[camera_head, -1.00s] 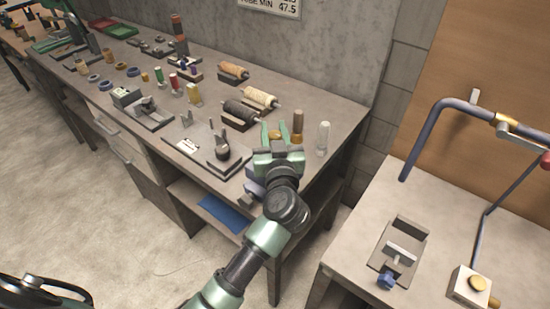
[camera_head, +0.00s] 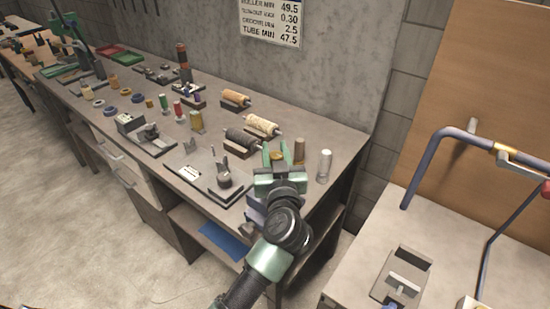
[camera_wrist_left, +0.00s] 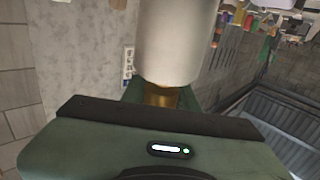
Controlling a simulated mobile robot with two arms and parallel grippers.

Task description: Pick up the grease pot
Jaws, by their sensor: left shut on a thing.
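A small brass-coloured pot, which I take for the grease pot (camera_head: 277,156), is between the fingers of my left gripper (camera_head: 276,152) near the right end of the bench. The gripper is shut on it, and the green fingers hide its sides. In the left wrist view, part of the brass pot (camera_wrist_left: 162,95) shows between the fingers of the left gripper (camera_wrist_left: 160,92). A large pale cylinder (camera_wrist_left: 178,40) covers much of that view above it; I cannot tell what it is. Whether the pot touches the bench is hidden. My right gripper is out of view.
A brown cylinder (camera_head: 299,150) and a pale cylinder (camera_head: 324,165) stand close to the right of the gripper. Rollers on stands (camera_head: 262,125) lie behind it, and a dark plate with a small pot (camera_head: 222,180) lies to its left. A second table (camera_head: 350,275) stands at right.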

